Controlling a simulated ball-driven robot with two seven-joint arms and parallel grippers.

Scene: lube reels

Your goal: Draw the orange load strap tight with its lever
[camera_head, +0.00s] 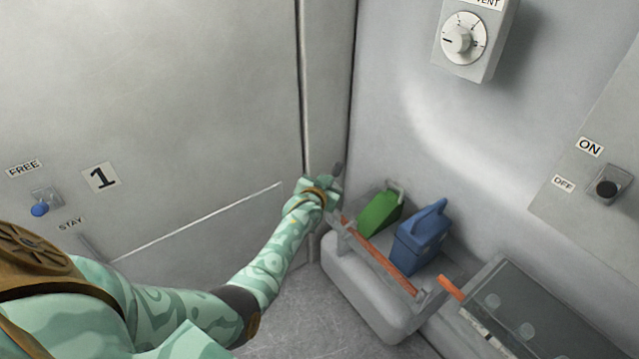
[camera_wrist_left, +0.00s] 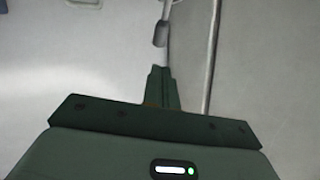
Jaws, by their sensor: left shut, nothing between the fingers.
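The orange load strap (camera_head: 380,257) runs along the front of a pale grey shelf box, held between grey brackets. A short orange piece (camera_head: 450,288) shows further right. My left gripper (camera_head: 329,184) is at the strap's left end, close to the wall corner. Its fingers (camera_wrist_left: 161,86) are shut with nothing seen between them. A slim pale rod with a dark grey end (camera_wrist_left: 160,34) shows just beyond the fingertips in the left wrist view. It may be the lever, but I cannot tell, nor whether the fingers touch it. My right gripper is out of view.
A green can (camera_head: 379,214) and a blue can (camera_head: 421,240) stand on the box (camera_head: 362,290) behind the strap. A dark grey case (camera_head: 530,315) is at the right. Walls carry a dial (camera_head: 460,40), a blue FREE/STAY knob (camera_head: 40,209) and an ON/OFF knob (camera_head: 606,187).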

